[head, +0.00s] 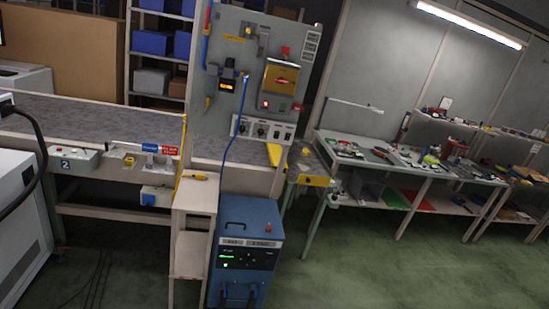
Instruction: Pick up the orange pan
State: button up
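I cannot make out an orange pan in the head view. The grey conveyor belt (95,112) runs across the left and passes behind an upright control panel (225,100); its top looks bare where it shows. A small yellow-orange item (200,177) lies on a narrow pale stand in front of the belt; it is too small to identify. My gripper is not in view.
A blue box unit (245,240) stands on the floor beside the pale stand (193,225). A white machine (18,200) is at the left edge. Cluttered workbenches (400,160) line the right. The green floor (390,270) at front right is clear.

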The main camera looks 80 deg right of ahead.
aim_at(385, 156)
jog(key=z, duration=3.35)
